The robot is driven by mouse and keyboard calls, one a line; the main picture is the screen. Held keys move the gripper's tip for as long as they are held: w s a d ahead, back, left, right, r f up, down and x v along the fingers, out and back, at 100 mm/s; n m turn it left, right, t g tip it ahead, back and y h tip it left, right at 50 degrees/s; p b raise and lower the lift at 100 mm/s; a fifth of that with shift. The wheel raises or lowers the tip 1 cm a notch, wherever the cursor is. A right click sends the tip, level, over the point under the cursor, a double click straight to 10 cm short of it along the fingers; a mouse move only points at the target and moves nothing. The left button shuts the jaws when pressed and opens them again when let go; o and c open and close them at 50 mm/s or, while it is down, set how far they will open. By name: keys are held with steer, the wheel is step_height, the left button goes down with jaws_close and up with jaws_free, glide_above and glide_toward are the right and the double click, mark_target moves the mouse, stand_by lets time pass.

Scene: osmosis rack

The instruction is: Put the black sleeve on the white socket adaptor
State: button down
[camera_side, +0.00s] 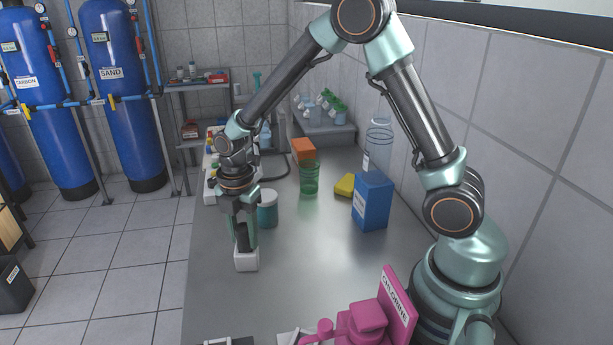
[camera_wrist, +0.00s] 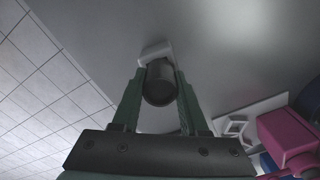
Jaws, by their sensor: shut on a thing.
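The black sleeve (camera_side: 242,238) is upright between the fingers of my gripper (camera_side: 244,236), which is shut on it. In the wrist view the sleeve (camera_wrist: 159,84) shows as a dark cylinder between the two green fingers of my gripper (camera_wrist: 159,92). The white socket adaptor (camera_side: 246,261) stands on the bench directly below the sleeve in the side view. In the wrist view a part of the adaptor (camera_wrist: 155,50) shows just beyond the sleeve. The sleeve's lower end meets or overlaps the adaptor's top; I cannot tell whether it is seated.
A teal jar with a white lid (camera_side: 267,208) stands close behind my gripper. A green glass (camera_side: 309,178), a yellow sponge (camera_side: 345,185) and a blue box (camera_side: 372,200) stand farther back. A pink chlorine holder (camera_side: 368,318) is at the front. The bench (camera_side: 290,265) is clear right of the adaptor.

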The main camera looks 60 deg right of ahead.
mark_target(243, 227)
steer(key=shift+f, duration=0.15)
steer(key=shift+c, duration=2.2)
jaws_free()
step_height(243, 227, up, 12)
steer(key=shift+f, duration=0.2)
steer(key=s+d+r+m+t, duration=0.2)
steer(key=s+r+m, duration=0.2)
steer(key=m, duration=0.6)
steer(key=s+d+r+m+t, duration=0.1)
steer(key=s+r+m+t, duration=0.2)
steer(key=s+m, duration=0.5)
steer(key=shift+d+r+m+t, duration=0.3)
steer(key=shift+d+r+m, duration=0.05)
steer(key=shift+m, duration=0.75)
